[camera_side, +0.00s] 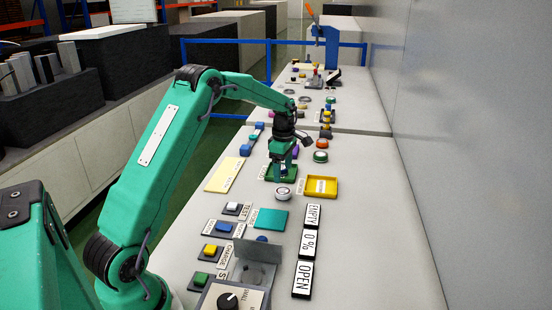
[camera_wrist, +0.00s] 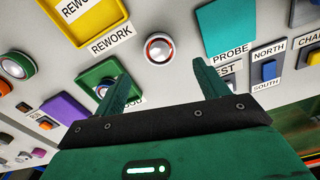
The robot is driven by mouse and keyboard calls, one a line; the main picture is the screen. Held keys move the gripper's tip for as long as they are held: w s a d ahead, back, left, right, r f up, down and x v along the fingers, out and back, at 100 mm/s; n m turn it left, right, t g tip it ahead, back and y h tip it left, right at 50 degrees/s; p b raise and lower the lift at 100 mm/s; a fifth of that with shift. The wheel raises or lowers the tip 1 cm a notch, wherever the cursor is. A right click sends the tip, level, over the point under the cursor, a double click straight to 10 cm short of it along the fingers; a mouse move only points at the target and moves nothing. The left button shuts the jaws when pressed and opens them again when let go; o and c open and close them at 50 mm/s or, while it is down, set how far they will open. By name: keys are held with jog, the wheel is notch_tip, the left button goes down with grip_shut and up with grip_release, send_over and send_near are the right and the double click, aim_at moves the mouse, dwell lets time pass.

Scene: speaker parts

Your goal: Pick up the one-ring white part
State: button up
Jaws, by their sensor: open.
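A round white part (camera_side: 283,191) lies on the bare table in the side view, in front of the green tray (camera_side: 270,177). In the wrist view the white part (camera_wrist: 158,49) sits ahead of the fingertips, roughly centred between them, with a reddish ring around a grey centre. My gripper (camera_side: 282,168) hangs over the green tray, slightly behind the part. In the wrist view my gripper (camera_wrist: 160,78) has its fingers spread with nothing between them. The left finger overlaps the green tray (camera_wrist: 84,78), partly hiding its inside.
A yellow rework tray (camera_side: 335,187) stands right of the part. A teal probe pad (camera_side: 272,219) and several button blocks lie nearer the camera. The wall bounds the right side.

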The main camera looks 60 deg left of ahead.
aim_at(283, 191)
jog(key=shift+f, duration=1.3)
jog(key=shift+f, duration=0.1)
jog(key=shift+d+f, duration=0.1)
jog(key=shift+f, duration=2.4)
jog(key=c, duration=1.3)
jog(key=shift+r, duration=0.2)
